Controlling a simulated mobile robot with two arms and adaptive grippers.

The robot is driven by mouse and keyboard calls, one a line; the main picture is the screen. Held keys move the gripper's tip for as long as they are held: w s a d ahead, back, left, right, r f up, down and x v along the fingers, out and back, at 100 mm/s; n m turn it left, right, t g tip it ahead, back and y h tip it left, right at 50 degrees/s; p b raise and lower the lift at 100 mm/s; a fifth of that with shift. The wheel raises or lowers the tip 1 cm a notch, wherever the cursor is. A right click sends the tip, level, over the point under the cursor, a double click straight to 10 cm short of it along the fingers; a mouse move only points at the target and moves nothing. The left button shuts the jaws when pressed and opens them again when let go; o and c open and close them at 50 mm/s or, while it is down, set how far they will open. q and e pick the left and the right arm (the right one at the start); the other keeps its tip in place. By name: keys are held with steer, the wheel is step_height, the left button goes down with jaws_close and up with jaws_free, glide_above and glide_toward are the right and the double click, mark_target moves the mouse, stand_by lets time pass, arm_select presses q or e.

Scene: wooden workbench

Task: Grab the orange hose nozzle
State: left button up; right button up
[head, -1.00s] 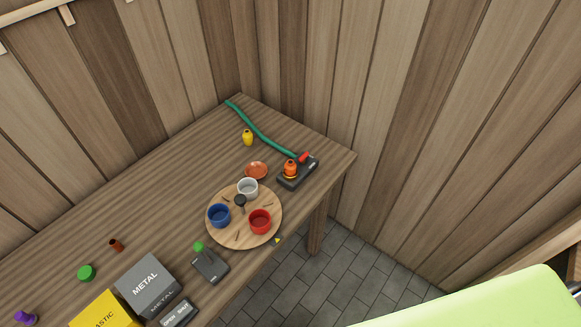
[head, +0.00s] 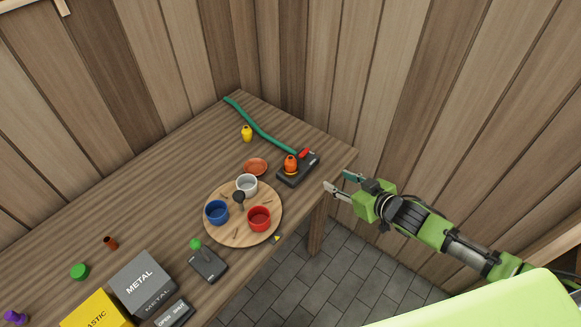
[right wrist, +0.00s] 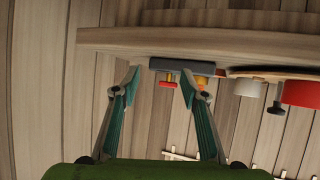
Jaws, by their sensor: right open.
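The orange hose nozzle (head: 290,163) stands upright on a dark base (head: 297,178) near the bench's right corner. A red lever (head: 304,154) is on the same base, and a green hose (head: 262,130) runs from it to the far corner. My right gripper (head: 338,182) is open and empty, to the right of the nozzle, just off the bench edge. The right wrist view looks upside down; my open fingers (right wrist: 157,88) point toward the base, and the orange nozzle (right wrist: 202,80) shows small beside one fingertip. My left gripper is not in view.
A yellow nozzle-like piece (head: 246,133) stands behind, and an orange dish (head: 256,166) lies left of the base. A round wooden board (head: 268,236) carries blue, white and red cups. The bench edge (head: 330,187) lies between gripper and base.

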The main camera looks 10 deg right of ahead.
mark_target(293, 160)
steer(key=s+a+r+n+y, duration=0.1)
steer(key=s+a+r+y, duration=0.15)
steer(key=a+r, duration=0.55)
steer(key=x, duration=0.3)
steer(key=r+x, duration=0.1)
steer(key=x, duration=0.1)
steer(key=w+d+p+x, duration=0.1)
steer(key=x, duration=0.2)
steer(key=shift+w+a, duration=0.15)
steer(key=shift+w, duration=0.25)
steer(key=p+x, duration=0.1)
steer(key=x, duration=0.3)
steer(key=shift+f, duration=0.25)
steer(key=shift+s, duration=0.1)
jaws_close()
steer(key=shift+s+f, duration=0.1)
